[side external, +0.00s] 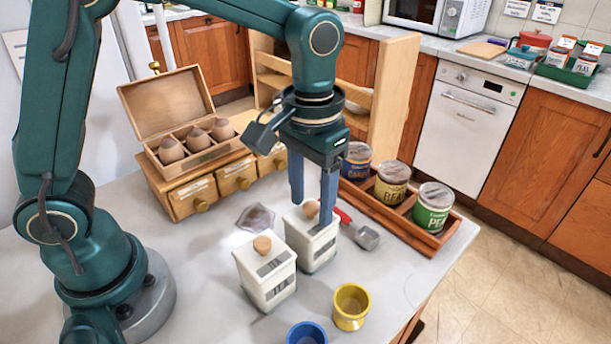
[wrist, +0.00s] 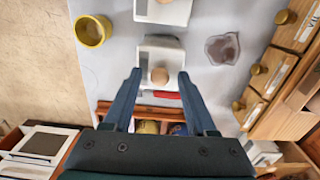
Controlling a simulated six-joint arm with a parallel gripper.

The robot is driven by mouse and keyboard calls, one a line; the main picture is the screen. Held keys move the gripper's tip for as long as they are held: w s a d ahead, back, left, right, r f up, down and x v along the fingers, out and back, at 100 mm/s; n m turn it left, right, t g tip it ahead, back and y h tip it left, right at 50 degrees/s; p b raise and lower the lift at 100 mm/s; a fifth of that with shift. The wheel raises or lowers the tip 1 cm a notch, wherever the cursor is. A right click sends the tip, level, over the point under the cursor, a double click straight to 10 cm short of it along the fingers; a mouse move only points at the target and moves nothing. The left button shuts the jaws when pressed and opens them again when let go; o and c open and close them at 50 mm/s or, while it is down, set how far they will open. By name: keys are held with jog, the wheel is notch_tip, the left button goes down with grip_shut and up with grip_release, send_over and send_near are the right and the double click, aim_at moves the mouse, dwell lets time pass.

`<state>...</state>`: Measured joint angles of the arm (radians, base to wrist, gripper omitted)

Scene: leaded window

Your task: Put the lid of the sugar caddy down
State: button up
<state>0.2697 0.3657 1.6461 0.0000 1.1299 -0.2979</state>
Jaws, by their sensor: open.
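A white caddy (side external: 318,250) with a dark label stands on the grey table below my gripper; I take it for the sugar caddy, though its label is too small to read. Its pale lid with a round wooden knob (side external: 311,209) is on top; I cannot tell whether it is fully seated. The knob also shows in the wrist view (wrist: 159,76). My gripper (side external: 312,212) points down and is open, with one finger on each side of the knob. In the wrist view a gap shows between the knob and both fingers (wrist: 160,74).
A lidded tea caddy (side external: 266,273) stands close in front. A yellow pot (side external: 351,307) and blue pot (side external: 307,334) are near the front edge. A red-handled scoop (side external: 366,237) and wooden can tray (side external: 436,240) lie right. Small drawers (side external: 236,180) and an open box (side external: 166,105) stand behind.

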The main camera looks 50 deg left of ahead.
aim_at(310, 204)
notch_tip(310, 204, up, 5)
jog(key=shift+f, duration=0.15)
jog(key=shift+s+a+r, duration=0.1)
jog(key=shift+r, duration=0.2)
jog(key=s+a+t, duration=0.5)
jog(key=s+a, duration=0.2)
jog(key=s, duration=0.3)
jog(key=shift+r, duration=0.35)
jog(key=shift+o, duration=0.5)
jog(key=shift+s+a+f+t, duration=0.2)
jog(key=shift+s+f+t, duration=0.1)
jog(key=shift+s, duration=0.05)
